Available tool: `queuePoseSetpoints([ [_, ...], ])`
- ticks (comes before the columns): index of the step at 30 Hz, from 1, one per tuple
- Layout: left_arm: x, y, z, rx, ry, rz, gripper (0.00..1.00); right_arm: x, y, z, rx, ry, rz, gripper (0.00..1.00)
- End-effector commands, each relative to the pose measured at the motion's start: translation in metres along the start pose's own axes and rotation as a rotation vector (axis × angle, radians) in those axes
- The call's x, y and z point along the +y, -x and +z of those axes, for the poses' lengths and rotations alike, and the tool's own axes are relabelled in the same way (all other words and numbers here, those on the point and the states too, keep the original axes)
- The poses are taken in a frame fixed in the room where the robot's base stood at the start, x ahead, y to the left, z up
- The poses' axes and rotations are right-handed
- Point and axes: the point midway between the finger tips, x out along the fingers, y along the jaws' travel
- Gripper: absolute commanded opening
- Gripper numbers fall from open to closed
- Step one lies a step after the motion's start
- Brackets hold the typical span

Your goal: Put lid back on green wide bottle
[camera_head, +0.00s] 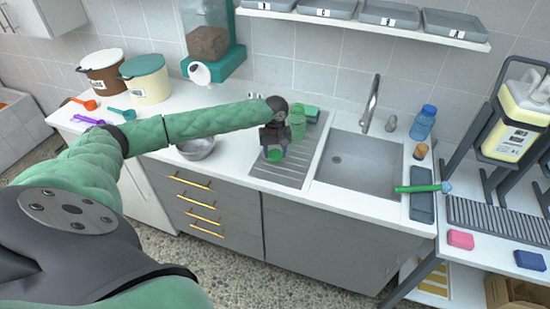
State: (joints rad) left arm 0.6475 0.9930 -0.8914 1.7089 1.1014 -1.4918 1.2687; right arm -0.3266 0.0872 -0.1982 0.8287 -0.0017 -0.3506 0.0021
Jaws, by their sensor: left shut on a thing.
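The green wide bottle (297,122) is translucent and stands upright at the back of the ribbed drainboard, left of the sink. My left arm reaches in from the left. Its dark left gripper (274,149) points down over the drainboard, just in front and to the left of the bottle. It is shut on a small green lid (274,155). The gripper partly hides the lid, and I cannot tell whether the lid touches the drainboard. The bottle's mouth is too small to make out clearly. My right gripper is not in view.
A metal bowl (197,147) sits left of the drainboard (292,172). A green sponge (312,113) lies behind the bottle. The sink (358,163) with its tall faucet (371,105) is to the right. A blue bottle (423,122) and a green-handled brush (418,188) are farther right.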

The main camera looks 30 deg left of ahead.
Motion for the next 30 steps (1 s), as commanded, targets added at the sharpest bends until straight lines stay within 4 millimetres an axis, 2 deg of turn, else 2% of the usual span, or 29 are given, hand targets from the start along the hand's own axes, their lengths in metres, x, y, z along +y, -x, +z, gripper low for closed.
queuePoseSetpoints([
  [3, 0.000, 0.015, -0.001, 0.002, 0.000, 0.003, 0.30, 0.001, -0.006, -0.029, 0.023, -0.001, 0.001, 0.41],
  [9, 0.041, 0.040, 0.024, 0.001, -0.004, 0.005, 0.30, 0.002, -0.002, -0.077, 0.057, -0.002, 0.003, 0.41],
  [13, 0.063, 0.057, 0.037, 0.001, -0.004, 0.005, 0.30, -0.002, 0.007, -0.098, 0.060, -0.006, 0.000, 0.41],
  [21, 0.091, 0.080, 0.054, 0.000, -0.001, 0.003, 0.30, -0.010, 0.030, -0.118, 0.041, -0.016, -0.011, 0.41],
  [30, 0.100, 0.088, 0.060, 0.000, 0.000, 0.001, 0.30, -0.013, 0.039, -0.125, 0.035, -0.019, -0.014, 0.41],
])
